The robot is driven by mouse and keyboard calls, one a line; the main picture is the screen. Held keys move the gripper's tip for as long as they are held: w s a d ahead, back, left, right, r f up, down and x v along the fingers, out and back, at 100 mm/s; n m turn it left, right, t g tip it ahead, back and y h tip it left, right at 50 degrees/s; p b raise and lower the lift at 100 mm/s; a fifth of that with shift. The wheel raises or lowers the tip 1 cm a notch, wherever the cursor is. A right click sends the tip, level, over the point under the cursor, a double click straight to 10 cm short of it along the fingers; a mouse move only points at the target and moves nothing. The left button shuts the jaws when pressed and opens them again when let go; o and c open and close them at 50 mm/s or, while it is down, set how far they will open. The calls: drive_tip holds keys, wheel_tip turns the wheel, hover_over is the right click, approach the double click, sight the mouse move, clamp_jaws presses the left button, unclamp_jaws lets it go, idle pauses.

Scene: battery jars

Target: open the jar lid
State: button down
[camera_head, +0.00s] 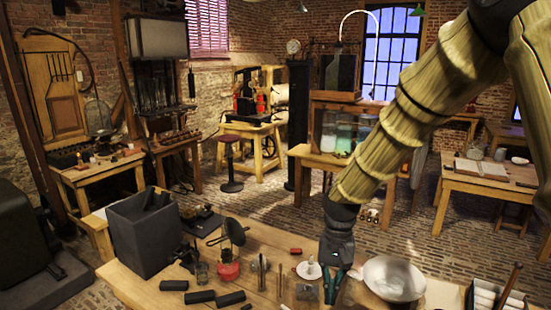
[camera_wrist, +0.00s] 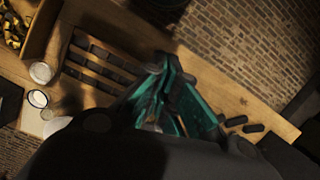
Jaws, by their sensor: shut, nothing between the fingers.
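My gripper (camera_head: 331,285) points down over the front wooden table, with teal fingers closed together and nothing visible between them. Its fingers also show in the wrist view (camera_wrist: 170,75). A white round disc with a small knob (camera_head: 309,269), which looks like a lid, is just left of my gripper in the head view, apart from it. A greyish, glassy object (camera_head: 307,292) is in front of the disc; I cannot tell whether it is a jar. My gripper and arm hide part of the table. No jar can be made out clearly in the wrist view.
A white bowl (camera_head: 394,279) stands right of my gripper. A dark grey box (camera_head: 143,235), a red burner (camera_head: 228,268) and several black blocks (camera_head: 201,297) are at the left. A slotted wooden rack (camera_wrist: 100,68) and pale round items (camera_wrist: 41,72) show in the wrist view.

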drive_tip(key=s+d+f, duration=0.1)
drive_tip(key=s+f, duration=0.2)
drive_tip(key=f, duration=0.5)
drive_tip(key=s+d+f+t, duration=0.1)
drive_tip(key=s+f, duration=0.2)
drive_tip(key=f, duration=0.6)
drive_tip(key=s+d+f, duration=0.1)
drive_tip(key=s+f, duration=0.3)
drive_tip(key=f, duration=0.4)
drive_tip(key=s+d+f+n+t, duration=0.1)
drive_tip(key=s+d+f, duration=0.2)
drive_tip(key=s+f, duration=0.6)
drive_tip(key=s+d+f+n+t, duration=0.1)
drive_tip(key=s+d+f+n, duration=0.2)
drive_tip(key=s, duration=1)
wheel_tip(320, 180, down, 15)
drive_tip(key=m+b, duration=0.1)
drive_tip(key=b, duration=1.3)
drive_tip(key=shift+w+m+h, duration=0.3)
drive_tip(key=shift+w+h, duration=0.1)
drive_tip(key=shift+w, duration=0.05)
drive_tip(key=shift+d+r, duration=0.15)
drive_tip(key=shift+d, duration=0.05)
